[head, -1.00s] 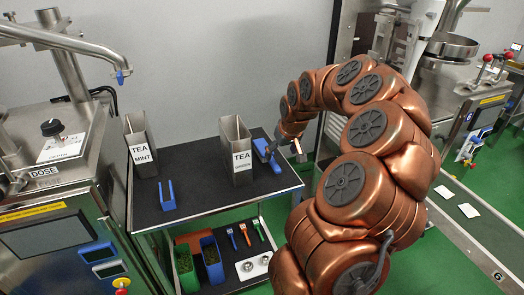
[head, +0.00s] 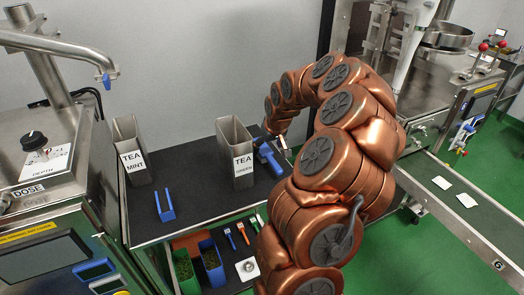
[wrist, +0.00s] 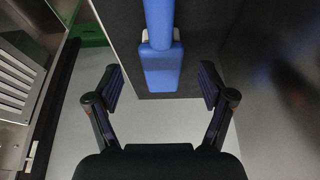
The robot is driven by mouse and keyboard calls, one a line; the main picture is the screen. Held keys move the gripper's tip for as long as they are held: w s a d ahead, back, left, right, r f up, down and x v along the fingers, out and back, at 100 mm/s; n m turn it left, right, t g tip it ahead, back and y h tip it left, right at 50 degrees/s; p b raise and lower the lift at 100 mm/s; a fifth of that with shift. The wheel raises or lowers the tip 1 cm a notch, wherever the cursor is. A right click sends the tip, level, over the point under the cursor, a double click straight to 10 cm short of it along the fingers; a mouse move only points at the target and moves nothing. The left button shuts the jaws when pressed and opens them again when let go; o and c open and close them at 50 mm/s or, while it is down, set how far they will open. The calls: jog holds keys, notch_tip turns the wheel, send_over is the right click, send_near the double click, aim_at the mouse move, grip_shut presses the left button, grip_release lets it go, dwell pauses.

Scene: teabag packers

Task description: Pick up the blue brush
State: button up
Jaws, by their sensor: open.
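A blue tool with a long handle and a block-like end lies on the black top shelf, right of the TEA GREEN bin. It shows in the head view (head: 269,157) and in the wrist view (wrist: 163,66); I cannot tell whether it is a brush. My gripper (wrist: 161,84) is open and empty, its fingers apart on either side of the tool's block end. In the head view my gripper (head: 277,146) is above the tool, partly hidden by my arm. A small blue brush (head: 230,238) lies on the lower shelf, beside an orange one and a green one.
The TEA GREEN bin (head: 236,155) stands close left of my gripper. The TEA MINT bin (head: 130,152) and a blue two-pronged holder (head: 166,208) are further left. A conveyor (head: 455,212) runs at the right. The shelf's front middle is clear.

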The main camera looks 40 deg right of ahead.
aim_at(266, 152)
jog(key=p+x, duration=0.1)
jog(key=x, duration=0.2)
jog(key=shift+s+a+f+p, duration=0.1)
jog(key=shift+a+f+p, duration=0.05)
jog(key=shift+f+p, duration=0.15)
jog(key=shift+w+f, duration=0.3)
jog(key=shift+f, duration=0.25)
jog(key=c, duration=1.3)
